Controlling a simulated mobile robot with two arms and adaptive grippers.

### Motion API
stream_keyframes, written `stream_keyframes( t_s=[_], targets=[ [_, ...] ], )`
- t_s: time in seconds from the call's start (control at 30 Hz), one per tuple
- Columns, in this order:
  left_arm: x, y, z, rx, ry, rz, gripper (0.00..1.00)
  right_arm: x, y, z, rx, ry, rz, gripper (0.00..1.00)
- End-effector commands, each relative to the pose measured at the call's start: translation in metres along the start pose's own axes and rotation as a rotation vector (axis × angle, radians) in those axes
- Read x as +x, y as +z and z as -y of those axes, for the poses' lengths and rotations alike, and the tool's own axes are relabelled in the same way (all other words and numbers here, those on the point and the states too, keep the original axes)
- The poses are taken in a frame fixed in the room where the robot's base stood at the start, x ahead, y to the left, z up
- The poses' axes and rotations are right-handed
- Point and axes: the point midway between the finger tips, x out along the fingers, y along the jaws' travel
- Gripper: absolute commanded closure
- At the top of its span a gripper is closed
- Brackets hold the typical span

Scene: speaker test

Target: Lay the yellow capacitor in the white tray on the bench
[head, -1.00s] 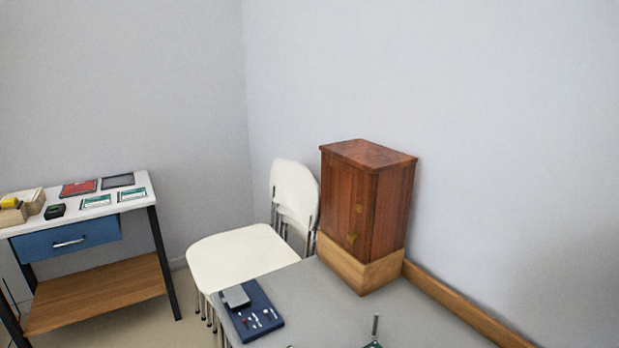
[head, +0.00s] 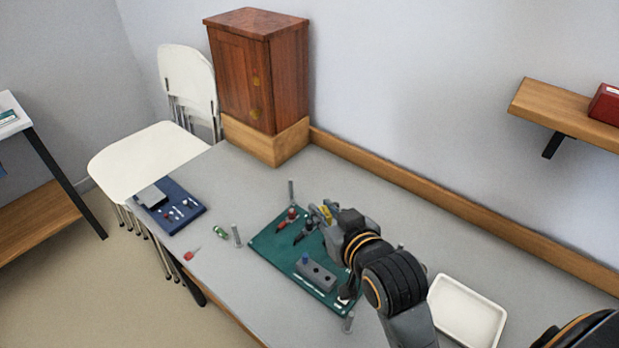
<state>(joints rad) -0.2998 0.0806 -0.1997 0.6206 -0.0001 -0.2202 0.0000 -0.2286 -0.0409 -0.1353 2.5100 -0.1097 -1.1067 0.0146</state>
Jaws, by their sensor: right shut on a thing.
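The yellow capacitor (head: 326,212) shows as a small patch of yellow at the far edge of the green board (head: 283,258). My right gripper (head: 321,213) is shut on it, just over the board; my wrist hides part of both, and I cannot tell whether the capacitor still touches the board. The white tray (head: 467,312) lies on the grey bench (head: 265,188) to the right of my right arm. It looks empty, and its left side is partly behind the arm. My left gripper is not in view.
Metal posts stand around the board, which carries red and black parts and a grey block (head: 316,273). A blue mat (head: 171,210) lies at the left. A wooden cabinet (head: 240,75) stands at the back. A wooden ledge (head: 440,208) runs along the wall.

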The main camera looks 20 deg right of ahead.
Motion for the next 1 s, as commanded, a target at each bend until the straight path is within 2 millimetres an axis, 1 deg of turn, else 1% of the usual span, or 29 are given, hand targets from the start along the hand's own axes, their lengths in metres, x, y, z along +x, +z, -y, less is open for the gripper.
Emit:
stream_keyframes(
  t_s=[0.17, 0.7, 0.8, 1.0],
  targets=[
    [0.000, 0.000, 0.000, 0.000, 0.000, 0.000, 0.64, -0.001, -0.004, 0.024, -0.069, -0.146, -0.002, 1.00],
    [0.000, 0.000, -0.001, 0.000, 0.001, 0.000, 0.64, 0.000, -0.016, 0.119, -0.308, -0.725, 0.001, 1.00],
    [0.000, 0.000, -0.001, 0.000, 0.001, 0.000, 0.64, 0.000, -0.018, 0.135, -0.344, -0.817, 0.000, 1.00],
    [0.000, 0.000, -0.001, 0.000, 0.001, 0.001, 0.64, -0.001, -0.020, 0.156, -0.392, -0.942, 0.001, 1.00]
  ],
)
